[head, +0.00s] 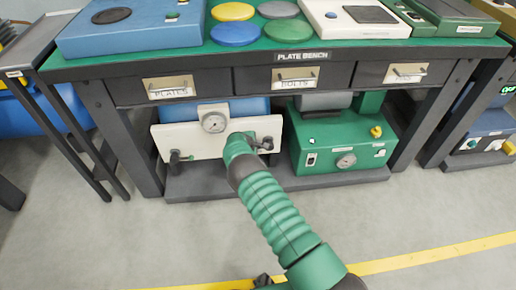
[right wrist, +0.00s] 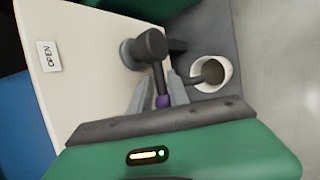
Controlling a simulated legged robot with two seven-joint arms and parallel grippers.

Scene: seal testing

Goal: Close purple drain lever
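The drain lever (right wrist: 155,62) shows in the right wrist view as a dark grey stem with a purple tip, on a round dark pivot on a cream panel (right wrist: 85,70). My right gripper (right wrist: 160,76) is at the lever, with one grey finger on each side of the stem near the purple tip. The fingers look apart, with slim gaps beside the stem. In the head view my right arm reaches to the right side of the cream panel (head: 190,140), and its wrist hides the fingertips and most of the lever.
A white cup (right wrist: 227,74) with a dark pipe is close right of the lever. An OPEN label (right wrist: 48,56) is on the panel. A gauge (head: 214,122) sits at the panel's top. A green pump box (head: 345,150) stands to the right, under the bench drawers (head: 292,77).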

